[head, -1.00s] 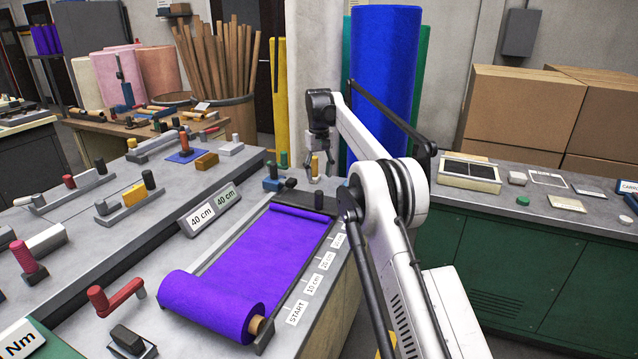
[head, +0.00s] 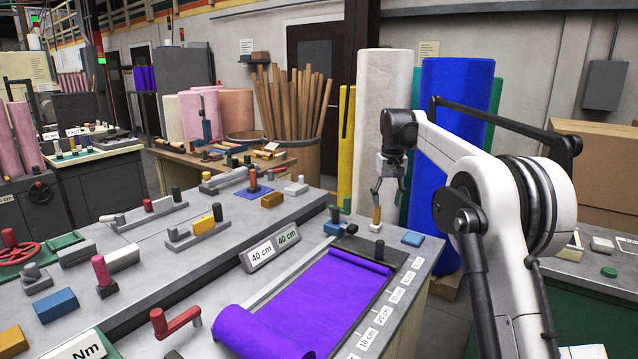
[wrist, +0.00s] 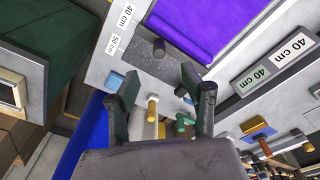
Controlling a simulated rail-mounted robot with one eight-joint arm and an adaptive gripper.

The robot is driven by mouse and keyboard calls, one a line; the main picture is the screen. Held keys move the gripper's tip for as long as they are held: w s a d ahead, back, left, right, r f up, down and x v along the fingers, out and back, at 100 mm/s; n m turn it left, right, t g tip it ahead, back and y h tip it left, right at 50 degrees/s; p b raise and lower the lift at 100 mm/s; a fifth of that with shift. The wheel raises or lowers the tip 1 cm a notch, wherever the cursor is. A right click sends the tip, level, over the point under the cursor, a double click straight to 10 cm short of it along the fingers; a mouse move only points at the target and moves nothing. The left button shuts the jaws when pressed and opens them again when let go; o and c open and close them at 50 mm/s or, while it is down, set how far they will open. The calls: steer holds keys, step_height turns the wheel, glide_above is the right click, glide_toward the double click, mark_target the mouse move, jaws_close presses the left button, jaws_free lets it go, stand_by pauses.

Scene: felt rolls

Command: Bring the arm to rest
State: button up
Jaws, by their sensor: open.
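My gripper (head: 388,192) hangs from the raised arm over the far end of the bench, in front of the white and blue rolls. Its fingers are apart in the wrist view (wrist: 165,103), with nothing held between them.
A blue block (head: 413,239) lies at the bench's far right corner. The tall blue roll (head: 445,150) and white roll (head: 382,95) stand behind the gripper. Several handled tools lie on the left bench.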

steer(key=s+r+t, duration=0.2)
steer(key=s+r, duration=0.3)
steer(key=s, duration=0.8)
steer(key=s+r+t, duration=0.1)
steer(key=s+r, duration=0.4)
steer(key=s, duration=0.8)
steer(key=s+f+t, duration=0.1)
steer(key=s+f, duration=0.3)
steer(key=s, duration=0.5)
steer(key=s+a+f+m+t, duration=0.1)
steer(key=s+f, duration=0.4)
steer(key=s, duration=0.4)
steer(key=s+f+t, duration=0.1)
steer(key=s+f, duration=0.4)
steer(key=s, duration=0.3)
steer(key=shift+s+a+m, duration=0.2)
steer(key=shift+s+m, duration=0.1)
steer(key=shift+s, duration=0.1)
